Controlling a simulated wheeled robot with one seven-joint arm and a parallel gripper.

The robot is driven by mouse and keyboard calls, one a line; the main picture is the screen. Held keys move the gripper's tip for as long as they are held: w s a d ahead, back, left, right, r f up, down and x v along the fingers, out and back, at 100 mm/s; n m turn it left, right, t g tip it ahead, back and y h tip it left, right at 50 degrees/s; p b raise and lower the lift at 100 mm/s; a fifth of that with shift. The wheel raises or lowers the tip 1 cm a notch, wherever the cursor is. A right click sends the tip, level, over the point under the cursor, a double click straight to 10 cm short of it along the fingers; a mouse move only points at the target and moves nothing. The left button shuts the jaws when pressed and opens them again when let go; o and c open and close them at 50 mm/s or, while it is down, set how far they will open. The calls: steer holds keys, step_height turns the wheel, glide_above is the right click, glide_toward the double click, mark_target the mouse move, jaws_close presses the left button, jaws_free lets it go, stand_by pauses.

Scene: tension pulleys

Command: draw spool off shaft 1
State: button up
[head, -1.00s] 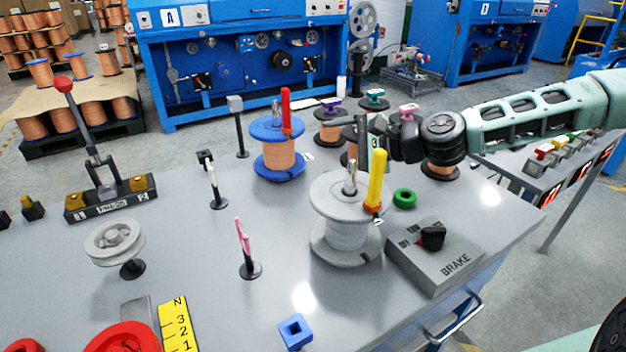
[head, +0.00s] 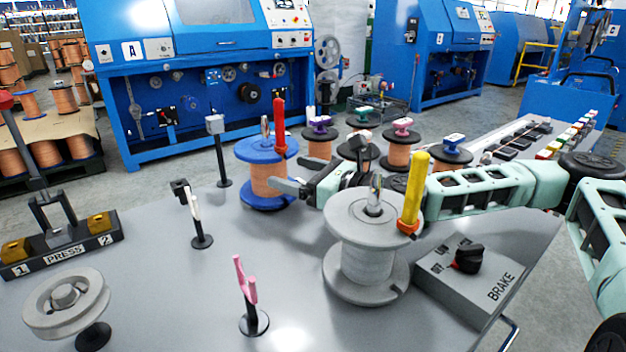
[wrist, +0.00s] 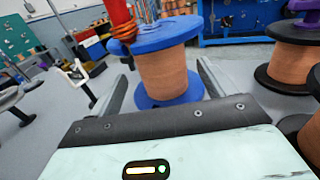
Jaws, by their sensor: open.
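A blue-flanged spool of copper wire (head: 270,180) stands upright on a metal shaft (head: 266,128) at the back of the grey table. A red handle (head: 280,128) rises beside the shaft. My gripper (head: 285,184) is open, low at the right side of this spool. In the wrist view the copper spool (wrist: 168,75) stands ahead between my two spread fingers, which appear not to grip it. A grey-flanged spool (head: 366,255) with a yellow handle (head: 413,190) stands on another shaft (head: 375,194), in front of my arm. I cannot read any shaft number.
A brake box (head: 470,278) with a black knob sits right of the grey spool. A pink fork stand (head: 247,297), a white-topped stand (head: 197,222) and a grey pulley (head: 66,303) stand to the left. Several copper spools (head: 398,152) stand behind my arm.

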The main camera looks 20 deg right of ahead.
mark_target(269, 132)
steer(key=x, duration=0.7)
steer(key=shift+b, duration=0.3)
steer(key=shift+c, duration=0.3)
steer(key=c, duration=1.5)
steer(key=shift+c, duration=1.1)
steer(key=shift+r, duration=0.1)
steer(key=shift+r+p, duration=1.9)
steer(key=shift+p, duration=0.1)
steer(key=shift+r+p, duration=1.45)
steer(key=shift+r, duration=0.15)
steer(key=shift+r+p, duration=1.75)
